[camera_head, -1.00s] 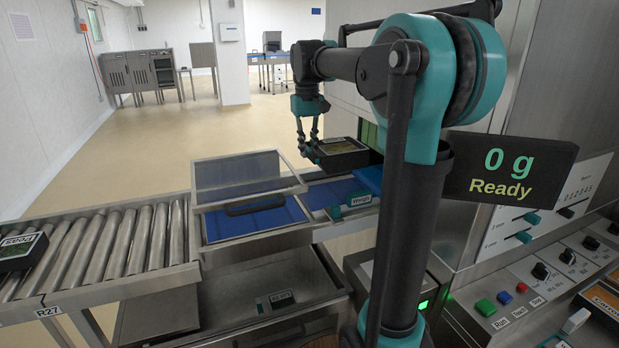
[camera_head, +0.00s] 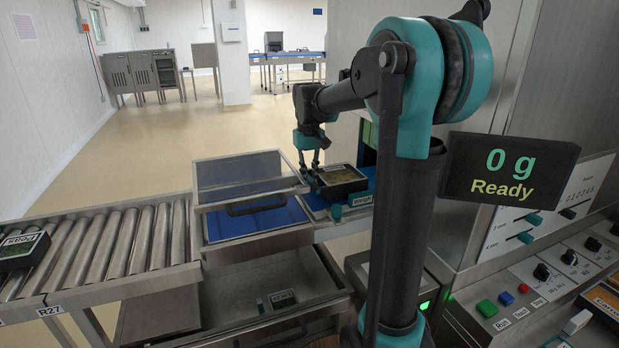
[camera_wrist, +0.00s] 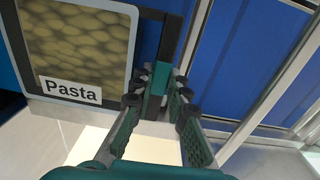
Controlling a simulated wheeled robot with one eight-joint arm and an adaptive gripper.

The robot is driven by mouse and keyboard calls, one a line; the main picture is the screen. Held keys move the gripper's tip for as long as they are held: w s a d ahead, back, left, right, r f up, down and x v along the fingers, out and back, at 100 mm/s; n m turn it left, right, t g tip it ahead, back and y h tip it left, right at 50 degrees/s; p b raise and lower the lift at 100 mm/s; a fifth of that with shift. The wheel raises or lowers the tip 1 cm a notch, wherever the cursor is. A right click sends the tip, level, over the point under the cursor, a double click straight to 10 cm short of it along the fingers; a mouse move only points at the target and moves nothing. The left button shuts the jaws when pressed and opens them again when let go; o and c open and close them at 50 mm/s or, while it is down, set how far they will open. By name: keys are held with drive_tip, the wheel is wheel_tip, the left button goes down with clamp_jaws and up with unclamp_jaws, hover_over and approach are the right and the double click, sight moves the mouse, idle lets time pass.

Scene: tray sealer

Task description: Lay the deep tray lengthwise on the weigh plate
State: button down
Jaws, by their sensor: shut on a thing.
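The deep tray (camera_head: 343,186) is black, with a dark green-brown top. In the wrist view its printed top (camera_wrist: 85,45) shows a "Pasta" label. My gripper (camera_head: 313,166) is shut on the tray's left edge in the head view; the wrist view shows its fingers (camera_wrist: 160,85) closed at the dark side of the tray. The display (camera_head: 512,172) reads 0 g, Ready.
A blue-floored bay with a raised clear lid (camera_head: 240,176) stands left of the plate. A roller conveyor (camera_head: 110,245) runs further left, with another black tray (camera_head: 22,248) on it. The machine wall and its controls (camera_head: 510,300) are at right.

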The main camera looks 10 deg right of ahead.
drive_tip(key=c, duration=1.5)
unclamp_jaws()
wheel_tip(320, 180, up, 12)
drive_tip(key=shift+a+r, duration=0.1)
